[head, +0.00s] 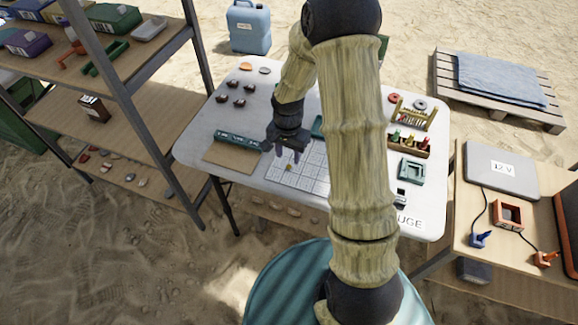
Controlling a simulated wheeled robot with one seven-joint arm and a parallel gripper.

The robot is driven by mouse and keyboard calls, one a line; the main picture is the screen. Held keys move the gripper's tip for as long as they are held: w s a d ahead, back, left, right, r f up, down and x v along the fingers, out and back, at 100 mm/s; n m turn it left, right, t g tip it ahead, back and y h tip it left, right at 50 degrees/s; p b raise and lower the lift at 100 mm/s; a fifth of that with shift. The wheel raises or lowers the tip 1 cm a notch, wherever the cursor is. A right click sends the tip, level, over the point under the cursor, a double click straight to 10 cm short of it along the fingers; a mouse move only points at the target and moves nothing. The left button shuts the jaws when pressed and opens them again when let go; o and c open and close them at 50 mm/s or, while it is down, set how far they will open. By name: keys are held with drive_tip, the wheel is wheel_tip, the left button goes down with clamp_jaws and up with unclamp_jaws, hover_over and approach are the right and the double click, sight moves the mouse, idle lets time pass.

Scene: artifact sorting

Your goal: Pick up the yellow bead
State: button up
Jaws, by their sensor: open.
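A tiny yellow bead (289,167) lies on the pale gridded sheet (312,183) in the middle of the white table (200,150). My gripper (283,154) points down just above and slightly left of the bead, with its fingers apart and nothing seen between them. The bead is apart from the fingers in the picture, but the exact height of the gripper over the sheet is hard to tell. My arm hides part of the table to the right of the sheet.
Several dark brown pieces (240,102) lie behind. At right are a wooden rack (416,116), a box of coloured pegs (409,143) and a teal frame (411,171).

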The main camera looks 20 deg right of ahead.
sight(289, 165)
drive_tip(key=shift+f, duration=0.1)
drive_tip(key=f, duration=0.5)
drive_tip(key=shift+w+d, duration=0.2)
drive_tip(key=shift+w, duration=0.05)
idle(0.4)
clamp_jaws()
